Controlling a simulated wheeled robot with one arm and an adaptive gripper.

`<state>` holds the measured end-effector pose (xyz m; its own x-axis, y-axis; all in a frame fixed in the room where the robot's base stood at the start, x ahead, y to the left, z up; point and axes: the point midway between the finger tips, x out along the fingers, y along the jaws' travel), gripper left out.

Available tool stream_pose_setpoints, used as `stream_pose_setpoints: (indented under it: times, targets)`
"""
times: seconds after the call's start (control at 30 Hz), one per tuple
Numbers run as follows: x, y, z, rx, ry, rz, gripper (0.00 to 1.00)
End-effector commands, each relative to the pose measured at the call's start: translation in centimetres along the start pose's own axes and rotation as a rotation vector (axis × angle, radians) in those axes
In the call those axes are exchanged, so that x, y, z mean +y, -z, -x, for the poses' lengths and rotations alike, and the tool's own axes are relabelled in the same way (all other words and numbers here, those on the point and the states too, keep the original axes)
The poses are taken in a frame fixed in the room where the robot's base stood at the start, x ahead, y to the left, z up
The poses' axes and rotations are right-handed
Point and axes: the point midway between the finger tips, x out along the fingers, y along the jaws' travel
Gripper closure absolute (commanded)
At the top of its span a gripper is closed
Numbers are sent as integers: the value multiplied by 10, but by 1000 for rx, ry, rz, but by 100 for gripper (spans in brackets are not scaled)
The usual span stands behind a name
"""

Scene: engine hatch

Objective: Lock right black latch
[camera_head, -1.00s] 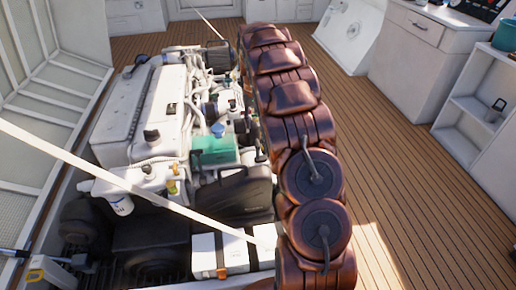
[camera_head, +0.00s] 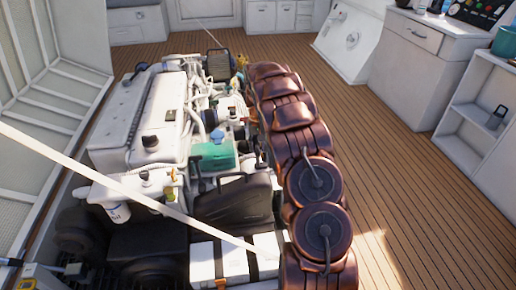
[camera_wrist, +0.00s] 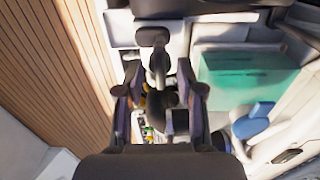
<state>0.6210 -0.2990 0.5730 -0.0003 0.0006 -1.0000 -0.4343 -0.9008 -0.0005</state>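In the wrist view a dark T-shaped piece (camera_wrist: 153,38), which looks like the black latch, reaches down between the fingers of my gripper (camera_wrist: 158,75). The two fingers stand apart on either side of its stem. I cannot tell whether they touch it. The lower part of the piece is partly hidden among dark gripper parts. In the head view my copper-coloured arm covers the gripper and this spot, so the latch cannot be made out there.
The white engine (camera_head: 140,110) fills the open hatch left of my arm. A green box (camera_head: 215,157) with a blue cap (camera_head: 217,135) sits close by. A white strut (camera_head: 150,201) crosses the hatch diagonally. Wooden deck (camera_head: 400,170) lies clear on the right, before white cabinets (camera_head: 415,45).

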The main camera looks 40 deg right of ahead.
Motion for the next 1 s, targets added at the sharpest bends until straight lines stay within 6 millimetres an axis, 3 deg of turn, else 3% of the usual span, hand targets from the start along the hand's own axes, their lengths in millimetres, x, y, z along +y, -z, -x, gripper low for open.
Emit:
stream_pose_setpoints:
  times: [0.3, 0.67, 1.0]
  targets:
    - [0, 0, -6, 1, 0, -1, 62]
    - [0, 0, -6, 0, 0, -1, 99]
    - [0, 0, -6, 0, 0, -4, 100]
